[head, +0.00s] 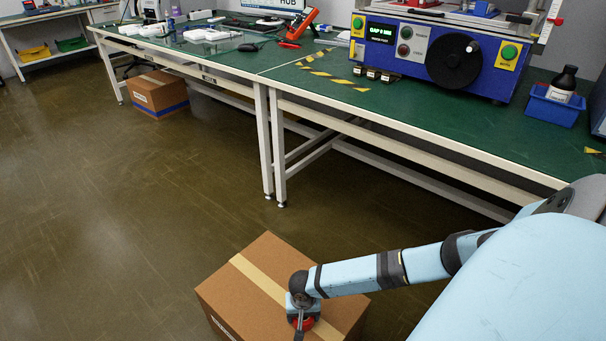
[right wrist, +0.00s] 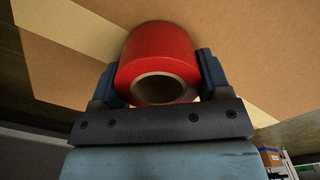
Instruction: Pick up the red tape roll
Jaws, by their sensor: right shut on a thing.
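The red tape roll (right wrist: 158,52) sits between the two fingers of my right gripper (right wrist: 160,80) in the right wrist view. The fingers press on it from both sides, and its hollow core faces the camera. In the head view my right gripper (head: 302,318) is over the top of a cardboard box (head: 240,290), and a little of the red roll (head: 306,323) shows beneath it. I cannot tell whether the roll touches the box. My left gripper is not in view.
The box stands on the brown floor (head: 130,230), with open floor to its left. Behind it are green-topped workbenches (head: 350,105) with a blue test machine (head: 440,55) and a blue bin (head: 555,105). Another cardboard box (head: 157,92) is under the far bench.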

